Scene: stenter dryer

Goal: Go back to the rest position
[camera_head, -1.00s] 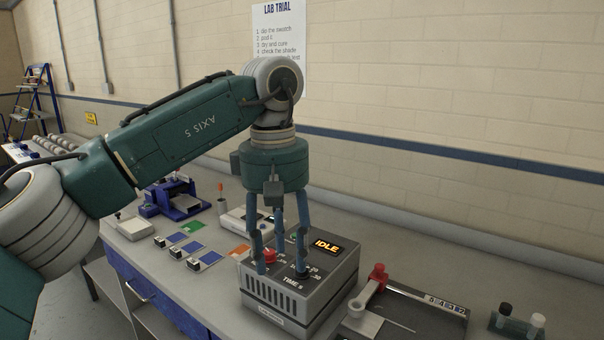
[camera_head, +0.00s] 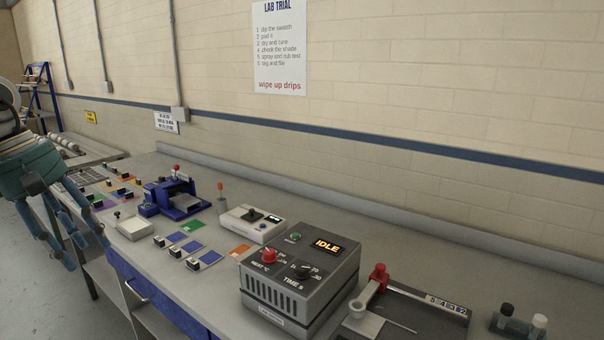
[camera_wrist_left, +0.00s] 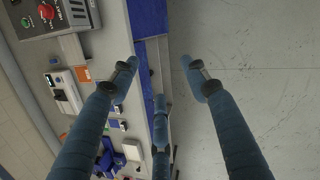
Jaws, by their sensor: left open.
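My left gripper (camera_head: 70,240) is at the left edge of the head view, off the front of the bench, with its fingers pointing down. In the left wrist view its blue fingers (camera_wrist_left: 162,80) are spread apart with nothing between them. The grey dryer unit (camera_head: 300,280) stands on the bench, well to the right of the gripper. Its display (camera_head: 327,247) reads IDLE, and it has a red heat knob (camera_head: 268,256) and a black time knob (camera_head: 303,271). My right gripper is not in view.
The bench (camera_head: 420,250) runs along the brick wall. A blue padder (camera_head: 175,197), a white meter (camera_head: 252,223), swatches (camera_head: 192,246) and a rub tester (camera_head: 410,310) stand on it. A blue drawer (camera_head: 150,295) is at the front. Bare floor (camera_wrist_left: 270,70) lies beside the bench.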

